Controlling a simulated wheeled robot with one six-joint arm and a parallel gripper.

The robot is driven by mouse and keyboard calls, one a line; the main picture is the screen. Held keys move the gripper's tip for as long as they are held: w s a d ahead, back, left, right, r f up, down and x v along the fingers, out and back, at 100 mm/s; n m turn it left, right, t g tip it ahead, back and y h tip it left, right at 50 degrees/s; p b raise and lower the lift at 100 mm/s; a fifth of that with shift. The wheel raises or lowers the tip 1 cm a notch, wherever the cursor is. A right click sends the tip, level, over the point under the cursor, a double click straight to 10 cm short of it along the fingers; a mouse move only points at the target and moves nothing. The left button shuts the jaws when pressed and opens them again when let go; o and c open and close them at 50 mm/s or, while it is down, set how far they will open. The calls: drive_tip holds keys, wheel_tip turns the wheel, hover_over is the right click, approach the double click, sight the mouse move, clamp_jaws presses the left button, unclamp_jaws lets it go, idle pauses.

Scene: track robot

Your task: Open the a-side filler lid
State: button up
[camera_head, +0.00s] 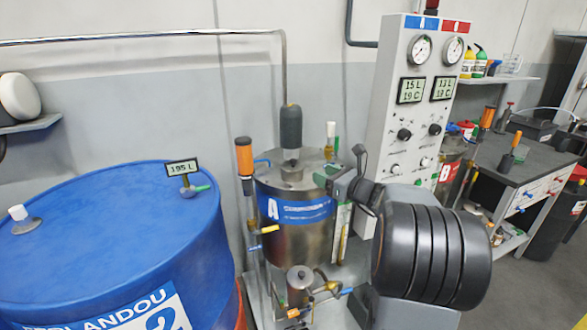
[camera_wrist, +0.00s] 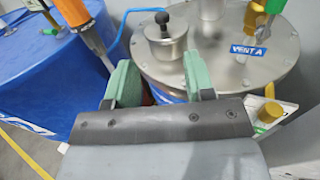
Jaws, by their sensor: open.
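The A tank (camera_head: 290,245) is a steel vessel with a blue band marked A; its round steel top (camera_wrist: 270,75) fills much of the wrist view. A small steel filler lid with a black ball knob (camera_wrist: 166,40) stands on that top and looks closed. In the head view I cannot clearly tell the lid from the fittings below the dark motor. My gripper (camera_wrist: 159,80) is open and empty, its green pads apart, with the lid ahead of the gap and not between them. In the head view my gripper (camera_head: 328,180) is at the tank's upper right edge.
An orange-handled fitting (camera_wrist: 82,28) stands left of the lid, with a blue hose beside it. A yellow valve and VENT A label (camera_wrist: 248,51) are to the right. A blue drum (camera_head: 110,235) stands left; a gauge panel (camera_head: 412,110) rises behind right.

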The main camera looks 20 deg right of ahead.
sight(293, 160)
drive_tip(key=p+x, duration=0.1)
drive_tip(key=x, duration=1.2)
drive_tip(key=shift+w+d, duration=0.1)
drive_tip(key=shift+w, duration=0.05)
clamp_jaws()
